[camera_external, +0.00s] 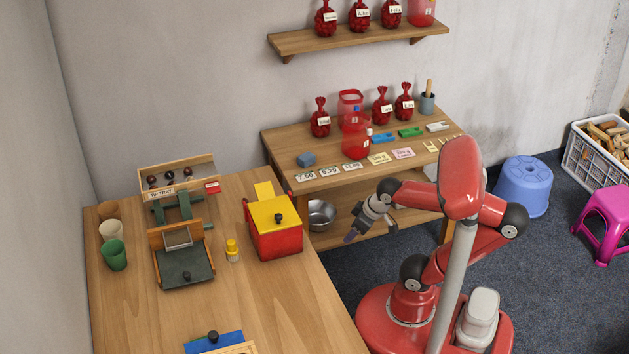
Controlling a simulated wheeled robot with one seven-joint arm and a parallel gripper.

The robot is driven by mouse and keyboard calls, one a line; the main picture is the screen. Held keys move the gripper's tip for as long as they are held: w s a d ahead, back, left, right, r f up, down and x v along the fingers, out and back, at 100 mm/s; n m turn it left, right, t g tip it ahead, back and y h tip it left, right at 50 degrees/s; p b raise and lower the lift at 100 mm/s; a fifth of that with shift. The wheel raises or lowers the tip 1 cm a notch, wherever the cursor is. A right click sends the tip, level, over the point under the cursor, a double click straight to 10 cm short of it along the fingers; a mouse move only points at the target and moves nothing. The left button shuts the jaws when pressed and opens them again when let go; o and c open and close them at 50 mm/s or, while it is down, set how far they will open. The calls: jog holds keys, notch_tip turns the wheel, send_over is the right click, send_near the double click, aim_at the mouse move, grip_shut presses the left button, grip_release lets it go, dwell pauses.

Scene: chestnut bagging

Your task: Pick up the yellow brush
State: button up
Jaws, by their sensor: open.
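What looks like the yellow brush (232,246) stands upright on the wooden table at the left. It has a yellow knob-like top and a pale lower part, and it sits between a dark green tray and a red box. My gripper (350,238) is open and points down past the table's right edge, in front of the lower shelf. It is to the right of the brush, with the red box between them, and nothing shows in it.
The red box (275,242) with a yellow lid stands close right of the brush. The dark green tray (184,265) lies close left. Cups (114,256) stand at the table's left edge. A tip tray stand (178,181) is behind. The table's front right is bare.

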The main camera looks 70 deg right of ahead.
notch_tip(320, 180, up, 20)
jog(key=w+a+r+n+g+p, duration=0.1)
jog(key=w+a+r, duration=0.25)
jog(key=w, duration=0.25)
jog(key=w+a+r+n+g+p, duration=0.1)
jog(key=w+a+r+n, duration=0.1)
jog(key=w+a, duration=0.4)
jog(key=n+g+p, duration=0.2)
jog(key=n+p, duration=0.1)
jog(key=n, duration=0.1)
send_over(231, 241)
jog(key=shift+y, duration=0.4)
jog(key=f, duration=0.7)
jog(key=shift+s+a, duration=0.3)
jog(key=shift+s, duration=0.1)
jog(key=shift+f, duration=2.05)
jog(key=f, duration=0.2)
jog(key=f+b, duration=0.1)
jog(key=f, duration=0.1)
jog(key=w+f, duration=0.1)
jog(key=f, duration=0.2)
jog(key=shift+d, duration=0.15)
jog(key=shift+c, duration=0.3)
